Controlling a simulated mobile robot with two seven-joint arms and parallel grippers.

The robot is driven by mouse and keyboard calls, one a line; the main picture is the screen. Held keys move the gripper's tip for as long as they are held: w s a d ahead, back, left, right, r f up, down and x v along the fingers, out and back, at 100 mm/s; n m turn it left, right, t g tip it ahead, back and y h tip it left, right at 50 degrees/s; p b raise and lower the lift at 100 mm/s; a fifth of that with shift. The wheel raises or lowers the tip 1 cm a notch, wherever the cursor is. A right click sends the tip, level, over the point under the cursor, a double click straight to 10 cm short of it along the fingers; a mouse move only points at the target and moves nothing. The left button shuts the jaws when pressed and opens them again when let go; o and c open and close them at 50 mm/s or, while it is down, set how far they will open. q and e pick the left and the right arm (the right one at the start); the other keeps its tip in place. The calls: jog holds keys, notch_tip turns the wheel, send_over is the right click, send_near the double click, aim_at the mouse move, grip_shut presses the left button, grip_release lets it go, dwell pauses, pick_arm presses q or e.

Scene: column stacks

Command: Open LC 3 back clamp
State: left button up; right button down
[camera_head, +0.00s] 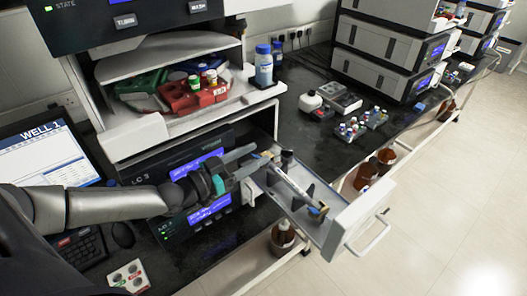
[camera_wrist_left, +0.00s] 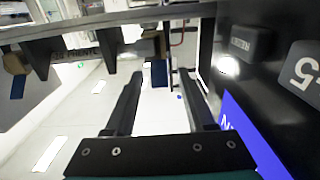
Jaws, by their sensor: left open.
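The LC 3 drawer (camera_head: 335,235) is pulled out, with a slim column (camera_head: 292,184) lying along it in dark holders. The back clamp (camera_head: 266,156), tan with a blue tab, is at the column's inner end. In the left wrist view the blue tab of the back clamp (camera_wrist_left: 158,73) appears between my fingertips; contact cannot be told. The front clamp (camera_head: 318,210) is at the handle end and shows at the left in the wrist view (camera_wrist_left: 16,75). My left gripper (camera_head: 262,155) is open, its fingers reaching to the back clamp. My right gripper is not in view.
The LC 3 unit's front panel (camera_head: 185,180) with lit displays is close beside my left gripper. Vials (camera_head: 350,130) stand on the dark bench, and brown bottles (camera_head: 283,236) stand below.

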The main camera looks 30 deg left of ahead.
aim_at(254, 155)
pick_arm(q)
jog(key=shift+x, duration=1.7)
jog(key=shift+c, duration=0.3)
grip_shut()
